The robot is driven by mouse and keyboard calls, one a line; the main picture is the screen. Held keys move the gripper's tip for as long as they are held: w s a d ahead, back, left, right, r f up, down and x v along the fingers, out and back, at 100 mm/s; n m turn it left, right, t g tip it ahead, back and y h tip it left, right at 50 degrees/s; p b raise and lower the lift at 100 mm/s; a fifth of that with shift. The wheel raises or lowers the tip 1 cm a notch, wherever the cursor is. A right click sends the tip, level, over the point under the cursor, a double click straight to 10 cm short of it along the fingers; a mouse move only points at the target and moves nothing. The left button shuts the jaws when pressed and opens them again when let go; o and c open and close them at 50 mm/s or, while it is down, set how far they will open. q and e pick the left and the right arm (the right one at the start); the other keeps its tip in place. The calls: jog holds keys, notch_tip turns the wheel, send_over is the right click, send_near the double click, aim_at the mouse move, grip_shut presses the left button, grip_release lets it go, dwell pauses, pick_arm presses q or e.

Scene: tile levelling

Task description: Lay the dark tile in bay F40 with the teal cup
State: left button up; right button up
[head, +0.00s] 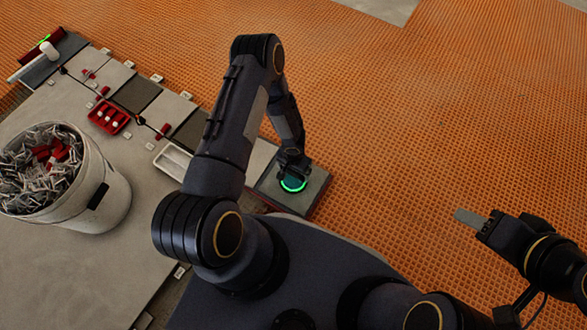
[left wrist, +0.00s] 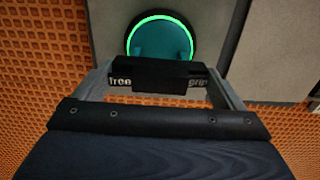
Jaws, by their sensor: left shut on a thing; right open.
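The teal cup (head: 293,185) has a glowing green ring and stands on a dark grey tile (head: 314,188) at the near right end of the tile row. My left gripper (head: 292,168) is directly above it, shut on the cup's black handle. In the left wrist view, the cup (left wrist: 160,42) lies flat on the grey surface, and the black handle (left wrist: 160,76) with partly hidden lettering sits between the fingers. My right gripper (head: 470,218) is open and empty over the orange floor at the right. No bay label is readable, so I cannot tell which bay is F40.
A white bucket (head: 100,205) full of grey and red clips stands at the left. A red tray (head: 109,117) and a white tray (head: 174,160) lie along the tile row. A red tool (head: 42,46) is at the far left. Orange matting (head: 430,120) is clear at the right.

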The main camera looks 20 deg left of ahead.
pick_arm(q)
jog(key=shift+c, duration=0.6)
jog(key=o, duration=0.8)
jog(key=shift+o, duration=0.2)
jog(key=shift+r, duration=0.1)
notch_tip(320, 180, up, 7)
jog(key=p, duration=0.3)
jog(key=shift+r, duration=0.35)
